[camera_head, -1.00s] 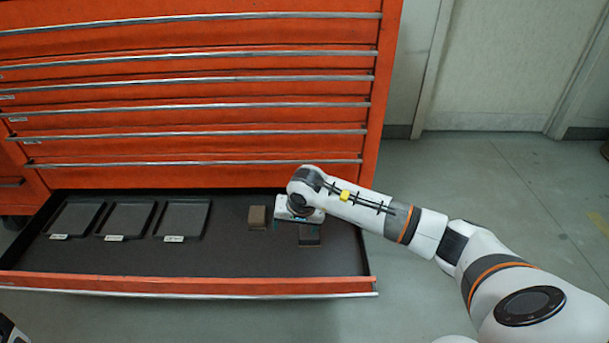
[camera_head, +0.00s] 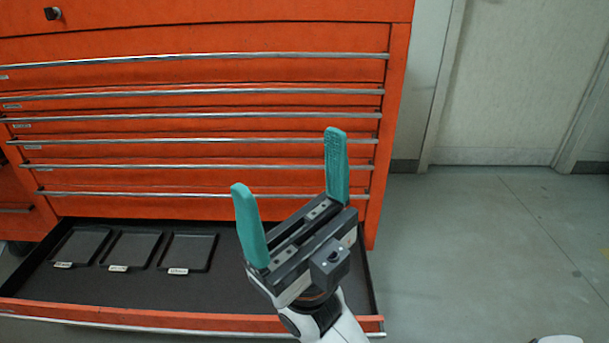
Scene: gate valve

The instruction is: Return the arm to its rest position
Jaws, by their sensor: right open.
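My right gripper (camera_head: 289,160) is raised in front of the red tool cabinet (camera_head: 200,77), above the right part of the open bottom drawer (camera_head: 120,287). Its two teal fingers stand wide apart and point up, with nothing between them. My right arm comes up from the bottom of the view and hides part of the drawer's right side. My left gripper does not show.
Several shallow black trays with labels, one of them (camera_head: 188,253), lie in the drawer's left half. The drawer front (camera_head: 150,318) sticks out over the floor. Grey floor (camera_head: 480,250) lies open to the right, before a pale wall and door (camera_head: 500,80).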

